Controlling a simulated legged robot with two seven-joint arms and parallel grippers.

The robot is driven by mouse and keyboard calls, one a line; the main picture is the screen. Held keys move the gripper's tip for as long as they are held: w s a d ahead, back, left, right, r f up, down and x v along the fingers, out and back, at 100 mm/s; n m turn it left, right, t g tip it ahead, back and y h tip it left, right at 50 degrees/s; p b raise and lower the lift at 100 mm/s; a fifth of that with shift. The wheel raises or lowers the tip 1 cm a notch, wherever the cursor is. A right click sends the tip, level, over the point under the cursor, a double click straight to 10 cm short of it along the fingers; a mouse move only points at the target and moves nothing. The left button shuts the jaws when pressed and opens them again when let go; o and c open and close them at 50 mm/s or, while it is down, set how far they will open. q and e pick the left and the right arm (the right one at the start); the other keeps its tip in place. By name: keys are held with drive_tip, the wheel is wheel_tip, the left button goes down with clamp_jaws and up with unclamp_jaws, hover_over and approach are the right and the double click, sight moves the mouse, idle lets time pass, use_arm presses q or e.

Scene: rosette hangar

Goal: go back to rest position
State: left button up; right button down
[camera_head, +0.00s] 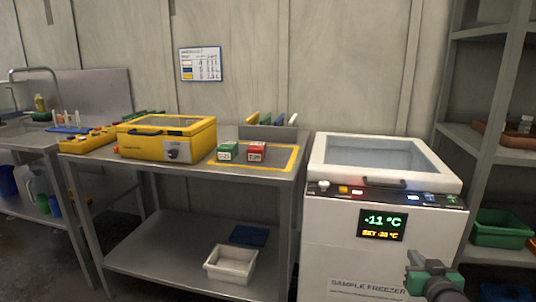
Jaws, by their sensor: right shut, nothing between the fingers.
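My right gripper (415,260) is at the bottom right of the head view, in front of the white sample freezer (325,226). It is shut and holds nothing. The green and dark part of my right arm shows below it. My left gripper is not in view.
The freezer has a glass lid (375,155), shut, and a display (382,224) reading -11 °C. Left of it stands a metal table (190,176) with a yellow box (140,144), a green block (228,151) and a red block (257,151). A shelf (480,145) stands at the right.

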drive_tip(key=s+a+f+n+g+y, duration=0.1)
drive_tip(key=s+a+f+g, duration=0.25)
drive_tip(key=a+f, duration=0.3)
drive_tip(key=s+a+f+g+y, duration=0.1)
drive_tip(key=s+a+f+g, duration=0.2)
drive_tip(key=s+a+f, duration=0.35)
drive_tip(key=s+a+f+g+p, duration=0.1)
drive_tip(key=s+a+f+g, duration=0.25)
drive_tip(key=s, duration=0.45)
drive_tip(key=s+a+f+g, duration=0.2)
drive_tip(key=s+f, duration=0.3)
drive_tip(key=s, duration=0.2)
wheel_tip(320, 180, up, 38)
drive_tip(key=s+p, duration=0.1)
drive_tip(key=p, duration=3.7)
drive_tip(key=shift+r+n+g+y+p, duration=0.2)
drive_tip(key=shift+n+g+y+p, duration=0.1)
drive_tip(key=shift+n, duration=0.1)
drive_tip(key=shift+d, duration=0.1)
